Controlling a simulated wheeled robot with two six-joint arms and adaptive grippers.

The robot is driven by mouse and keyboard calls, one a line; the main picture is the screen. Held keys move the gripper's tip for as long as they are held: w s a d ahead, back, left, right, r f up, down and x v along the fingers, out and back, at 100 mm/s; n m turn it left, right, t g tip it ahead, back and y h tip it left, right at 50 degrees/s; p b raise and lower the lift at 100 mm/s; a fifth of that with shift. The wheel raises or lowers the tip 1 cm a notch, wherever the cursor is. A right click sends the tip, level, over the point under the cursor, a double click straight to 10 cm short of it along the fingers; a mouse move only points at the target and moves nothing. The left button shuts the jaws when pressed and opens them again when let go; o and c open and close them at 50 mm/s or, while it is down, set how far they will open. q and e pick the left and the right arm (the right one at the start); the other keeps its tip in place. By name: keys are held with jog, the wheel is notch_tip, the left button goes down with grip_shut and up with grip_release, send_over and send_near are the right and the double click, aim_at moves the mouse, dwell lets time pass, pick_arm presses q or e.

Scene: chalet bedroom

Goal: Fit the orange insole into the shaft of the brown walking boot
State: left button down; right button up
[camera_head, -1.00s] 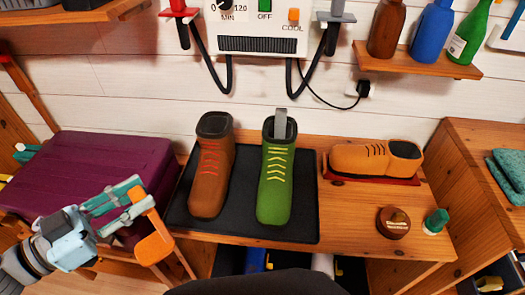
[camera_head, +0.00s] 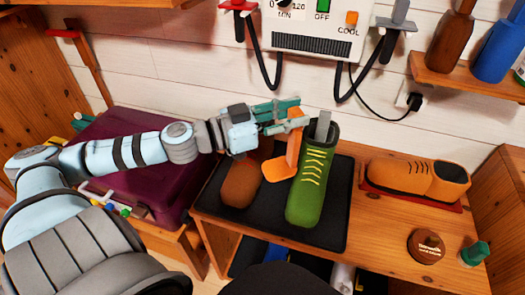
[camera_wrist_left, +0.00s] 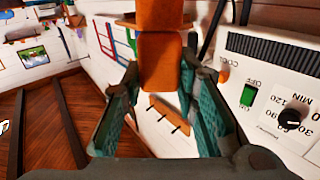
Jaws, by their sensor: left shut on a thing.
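My left gripper (camera_head: 286,115) is shut on the orange insole (camera_head: 280,168) and holds it upright, with its wide end hanging low. In the left wrist view the insole (camera_wrist_left: 160,62) sits between the finger pads of the left gripper (camera_wrist_left: 160,80). The brown walking boot (camera_head: 240,186) stands on the black mat (camera_head: 330,222); its toe shows, but my gripper and the insole hide most of its shaft and opening. The insole appears in front of and to the right of the boot in the head view; its height above the boot is unclear. My right gripper is not in view.
A green boot (camera_head: 312,180) with a grey piece in its top stands close right of the insole. A tan shoe (camera_head: 410,178) lies on a red base farther right. A round brown tin (camera_head: 426,245) and green-capped jar (camera_head: 474,254) stand in front. The dryer (camera_head: 310,30) hangs above.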

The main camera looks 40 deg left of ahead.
pick_arm(q)
jog(key=w+a+r+n+t+y, duration=0.1)
jog(key=w+a+r+n+y, duration=0.4)
jog(key=a+y, duration=0.35)
jog(key=w+a+r+n+t+y, duration=0.1)
jog(key=w+a+r+n+y, duration=0.2)
jog(key=w+a+n+y, duration=0.5)
notch_tip(320, 180, down, 19)
jog(key=s+m+h+b, duration=0.1)
jog(key=m+b, duration=0.1)
jog(key=b, duration=0.6)
jog(key=shift+s+a, duration=0.2)
jog(key=shift+a, duration=0.25)
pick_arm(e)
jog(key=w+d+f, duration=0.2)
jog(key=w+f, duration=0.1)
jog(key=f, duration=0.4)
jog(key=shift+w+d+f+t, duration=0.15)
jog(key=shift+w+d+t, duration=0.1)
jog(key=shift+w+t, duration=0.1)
pick_arm(q)
jog(key=shift+f, duration=0.15)
jog(key=c, duration=1.3)
grip_release()
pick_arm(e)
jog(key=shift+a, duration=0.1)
